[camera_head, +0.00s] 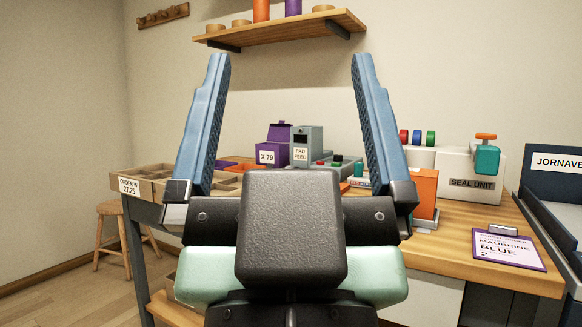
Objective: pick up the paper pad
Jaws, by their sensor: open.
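My gripper (290,62) fills the middle foreground, its two blue fingers pointing up and spread wide with nothing between them. Behind it on the workbench stands a grey box labelled PAD FEED (303,155), seen in the gap between the fingers. I cannot make out a paper pad for certain. The black gripper body hides the bench area in front of the grey box.
Left of the grey box is a purple box labelled X 79 (266,157). A wooden compartment tray (153,171) sits at the bench's left end. Right are an orange block (424,192), the white SEAL UNIT (450,165) and a purple-edged clipboard (508,249). A shelf (285,27) hangs above.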

